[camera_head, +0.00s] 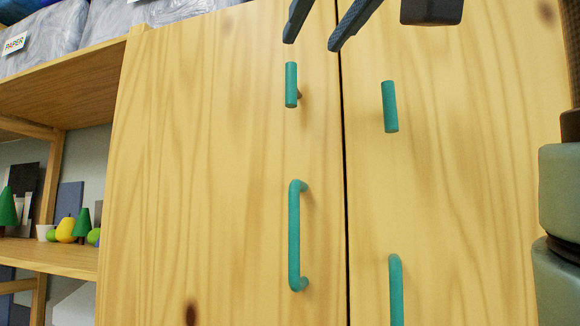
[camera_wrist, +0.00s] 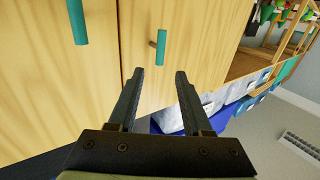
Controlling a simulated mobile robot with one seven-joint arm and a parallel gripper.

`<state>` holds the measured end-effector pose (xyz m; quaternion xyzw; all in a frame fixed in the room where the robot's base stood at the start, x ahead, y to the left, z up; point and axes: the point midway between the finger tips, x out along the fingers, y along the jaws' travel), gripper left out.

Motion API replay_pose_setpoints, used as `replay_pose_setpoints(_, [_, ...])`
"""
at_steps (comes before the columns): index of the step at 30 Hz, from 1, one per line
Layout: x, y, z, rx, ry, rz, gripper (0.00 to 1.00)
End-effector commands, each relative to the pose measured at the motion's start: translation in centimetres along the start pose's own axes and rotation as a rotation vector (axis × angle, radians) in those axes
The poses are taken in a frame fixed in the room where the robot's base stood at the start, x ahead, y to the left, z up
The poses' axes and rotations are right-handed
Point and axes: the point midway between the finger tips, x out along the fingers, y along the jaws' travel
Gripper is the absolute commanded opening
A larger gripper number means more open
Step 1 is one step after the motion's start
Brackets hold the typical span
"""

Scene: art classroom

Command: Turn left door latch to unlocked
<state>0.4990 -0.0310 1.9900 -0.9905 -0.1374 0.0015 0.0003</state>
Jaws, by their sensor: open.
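The left door latch (camera_head: 291,85) is a short teal bar, standing near vertical on a small post on the left wooden door (camera_head: 210,160). My gripper (camera_head: 311,44) is above the latch in the head view, its two dark fingers apart and nothing between them. In the wrist view, which looks turned over, the same latch (camera_wrist: 161,46) is beyond the fingertips, roughly in line with the gap of my gripper (camera_wrist: 160,72). The fingers look apart from the latch; the exact distance is hard to tell.
The right door has a matching teal latch (camera_head: 390,106) and a pull handle (camera_head: 396,290). The left door's pull handle (camera_head: 295,235) is below its latch. Open shelves (camera_head: 60,258) with bags and small objects adjoin on the left. The door fronts are otherwise clear.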

Motion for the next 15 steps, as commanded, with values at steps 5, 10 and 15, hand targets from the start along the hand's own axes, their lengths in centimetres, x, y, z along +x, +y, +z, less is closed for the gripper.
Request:
replay_pose_setpoints(5, [4.0, 0.0, -0.5, 0.002, -0.003, -0.001, 0.49])
replay_pose_setpoints(10, [6.5, 0.1, -0.4, 0.0, -0.001, 0.001, 0.49])
replay_pose_setpoints(15, [7.7, 0.0, -0.2, 0.0, 0.0, 0.001, 0.49])
